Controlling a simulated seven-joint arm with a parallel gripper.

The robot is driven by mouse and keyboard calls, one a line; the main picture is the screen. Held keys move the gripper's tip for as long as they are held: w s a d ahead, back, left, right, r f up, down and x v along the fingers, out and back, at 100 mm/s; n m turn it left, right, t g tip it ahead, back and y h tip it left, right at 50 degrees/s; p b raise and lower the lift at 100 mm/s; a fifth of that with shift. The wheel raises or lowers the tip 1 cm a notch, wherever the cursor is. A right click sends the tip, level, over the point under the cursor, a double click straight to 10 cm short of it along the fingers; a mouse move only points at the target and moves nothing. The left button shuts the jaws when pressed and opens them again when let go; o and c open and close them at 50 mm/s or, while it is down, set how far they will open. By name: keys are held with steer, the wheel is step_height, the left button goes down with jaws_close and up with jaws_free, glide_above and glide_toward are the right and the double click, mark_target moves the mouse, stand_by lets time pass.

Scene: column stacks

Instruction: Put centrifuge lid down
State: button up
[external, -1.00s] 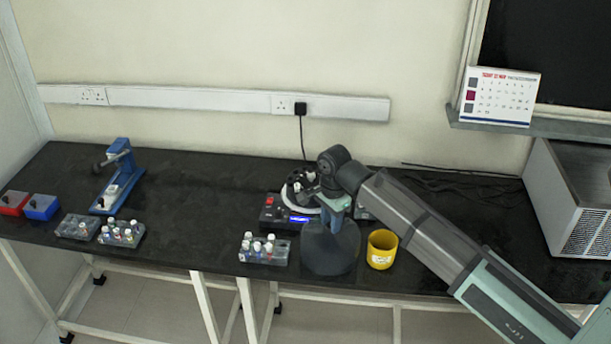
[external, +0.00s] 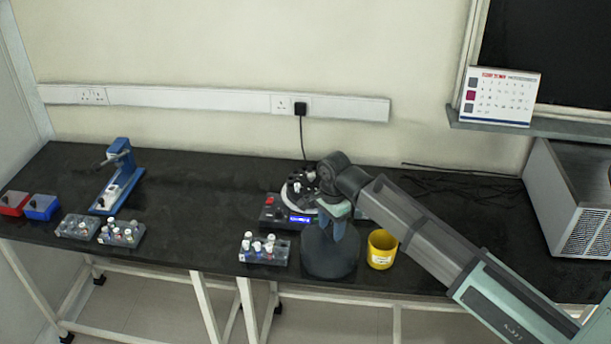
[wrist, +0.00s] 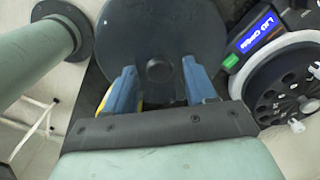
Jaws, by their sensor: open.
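The dark grey round centrifuge lid (external: 328,257) appears to rest on the bench in front of the centrifuge (external: 272,213). In the wrist view the lid (wrist: 160,25) fills the top middle, with its round central knob (wrist: 159,70) showing. My gripper (wrist: 159,72) is open, with one blue finger on each side of the knob and a gap to it. In the external view my gripper (external: 337,228) is over the lid and hides part of it. The centrifuge is uncovered; its rotor (wrist: 285,92) and lit blue display (wrist: 257,32) show at right in the wrist view.
A yellow cup (external: 382,250) stands close to the lid's right. A tube rack (external: 264,248) stands to its left. More racks (external: 121,233), a blue stand (external: 118,178) and red and blue boxes (external: 41,207) are at far left. The bench between is clear.

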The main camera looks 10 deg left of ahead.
step_height(320, 180, up, 12)
steer(key=shift+r, duration=0.15)
stand_by(0.5)
stand_by(0.5)
